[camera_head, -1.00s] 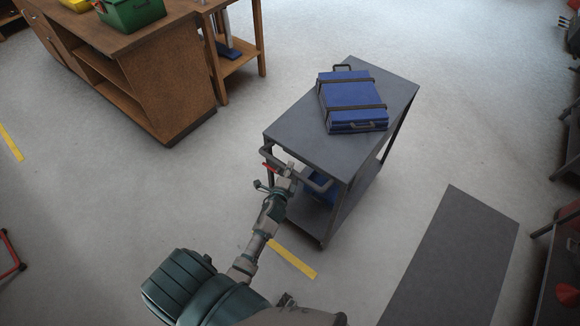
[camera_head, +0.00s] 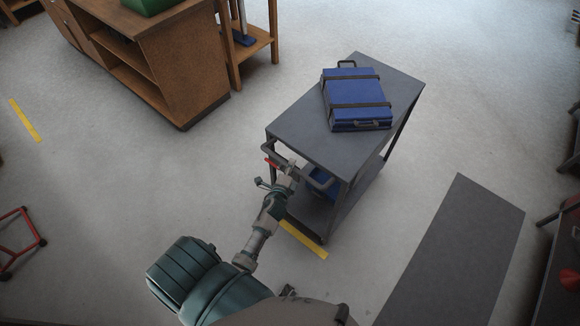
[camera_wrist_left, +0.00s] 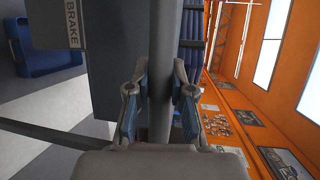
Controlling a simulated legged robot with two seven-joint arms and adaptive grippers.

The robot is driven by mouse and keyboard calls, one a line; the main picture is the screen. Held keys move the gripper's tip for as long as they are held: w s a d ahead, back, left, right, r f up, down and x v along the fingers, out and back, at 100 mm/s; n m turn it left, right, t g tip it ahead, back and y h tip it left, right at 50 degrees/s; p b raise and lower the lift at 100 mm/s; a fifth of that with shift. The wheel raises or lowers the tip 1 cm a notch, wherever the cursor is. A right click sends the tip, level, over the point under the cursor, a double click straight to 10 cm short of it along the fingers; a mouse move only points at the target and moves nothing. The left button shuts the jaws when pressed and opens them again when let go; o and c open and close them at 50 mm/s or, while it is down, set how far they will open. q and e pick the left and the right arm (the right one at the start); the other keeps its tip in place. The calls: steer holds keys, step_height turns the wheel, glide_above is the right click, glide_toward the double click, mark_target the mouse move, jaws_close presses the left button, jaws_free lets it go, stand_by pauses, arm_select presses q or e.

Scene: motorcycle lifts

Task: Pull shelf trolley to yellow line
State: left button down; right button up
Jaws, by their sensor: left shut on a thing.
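The grey shelf trolley (camera_head: 300,118) stands upright in the middle of the head view, with a blue case (camera_head: 358,99) on its top shelf. My left gripper (camera_head: 289,168) is shut on the trolley's push handle (camera_head: 318,181) at the near end. In the left wrist view my left gripper (camera_wrist_left: 159,100) has one finger on each side of the handle bar (camera_wrist_left: 162,70). A yellow line piece (camera_head: 304,239) lies on the floor close to the trolley's near end, partly hidden by my arm. Another yellow line piece (camera_head: 25,120) lies at the far left. My right gripper does not show.
A wooden workbench (camera_head: 160,60) with a green bin (camera_head: 150,5) stands at the upper left. A dark mat (camera_head: 455,255) lies on the floor at the right. A red frame (camera_head: 18,240) stands at the left edge. The floor left of my arm is clear.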

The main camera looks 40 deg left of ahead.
arm_select(q)
steer(key=shift+s+d+f, duration=0.25)
steer(key=shift+d+f, duration=0.05)
steer(key=shift+f, duration=0.3)
steer(key=c, duration=1)
jaws_free()
steer(key=shift+r, duration=0.1)
steer(key=shift+s+d+r, duration=0.1)
steer(key=shift+r, duration=0.25)
steer(key=v, duration=1.2)
steer(key=shift+d, duration=0.15)
